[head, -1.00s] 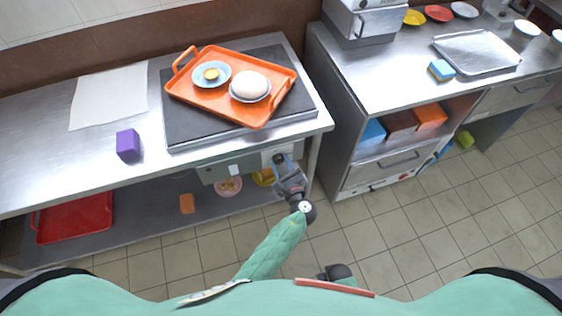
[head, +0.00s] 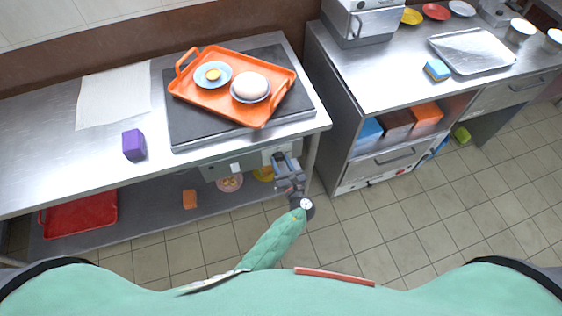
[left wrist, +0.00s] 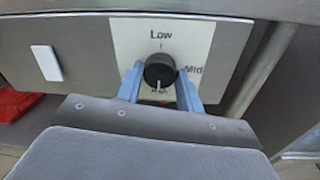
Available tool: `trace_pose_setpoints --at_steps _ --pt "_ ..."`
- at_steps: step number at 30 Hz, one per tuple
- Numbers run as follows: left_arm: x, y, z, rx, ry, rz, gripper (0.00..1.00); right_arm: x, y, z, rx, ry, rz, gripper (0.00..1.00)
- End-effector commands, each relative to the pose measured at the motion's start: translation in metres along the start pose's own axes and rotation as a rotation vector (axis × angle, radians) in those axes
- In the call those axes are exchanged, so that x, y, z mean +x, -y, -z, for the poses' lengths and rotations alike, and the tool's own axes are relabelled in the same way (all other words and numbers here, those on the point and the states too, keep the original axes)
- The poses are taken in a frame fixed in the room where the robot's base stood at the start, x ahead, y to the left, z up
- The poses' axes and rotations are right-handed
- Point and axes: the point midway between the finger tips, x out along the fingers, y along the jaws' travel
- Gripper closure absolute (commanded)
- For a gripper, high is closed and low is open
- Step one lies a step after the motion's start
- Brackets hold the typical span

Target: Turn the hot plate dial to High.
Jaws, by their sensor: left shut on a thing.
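The black dial (left wrist: 159,70) sits on a pale plate (left wrist: 200,38) on the hot plate's front panel in the left wrist view. "Low" is printed above it and "Mid" to its right. A lower label, partly hidden, looks like "High". A white mark on the dial's face points down toward that label. My left gripper (left wrist: 160,84) has its blue fingers on both sides of the dial, shut on it. In the head view my left gripper (head: 284,163) is at the panel under the counter's front edge and covers the dial. My right gripper is not in view.
An orange tray (head: 213,99) with a small plate and a bowl rests on the dark hot plate top (head: 180,130). A purple block (head: 134,145) stands left on the counter. A table leg (left wrist: 255,80) is close right of the panel.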

Motion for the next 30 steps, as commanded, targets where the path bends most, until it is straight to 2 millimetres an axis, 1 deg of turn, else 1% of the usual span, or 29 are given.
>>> trace_pose_setpoints --at_steps 13,14,16,17,26,30 --pt "-0.001 0.0 0.002 0.011 -0.002 0.001 0.86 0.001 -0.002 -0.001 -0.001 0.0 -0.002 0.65" --pt "-0.001 0.0 0.002 0.011 -0.002 0.001 0.57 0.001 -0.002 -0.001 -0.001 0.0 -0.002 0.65" --pt "-0.001 0.0 0.002 0.01 -0.002 0.001 0.44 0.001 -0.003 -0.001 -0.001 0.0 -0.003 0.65" --pt "-0.001 0.0 0.002 0.01 -0.001 0.001 0.42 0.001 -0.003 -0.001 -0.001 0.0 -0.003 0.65" --pt "-0.002 0.0 0.001 0.009 0.0 0.001 0.42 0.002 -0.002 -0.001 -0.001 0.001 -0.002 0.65" --pt "-0.011 0.001 0.003 0.009 -0.001 0.001 0.42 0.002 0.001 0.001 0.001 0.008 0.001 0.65"
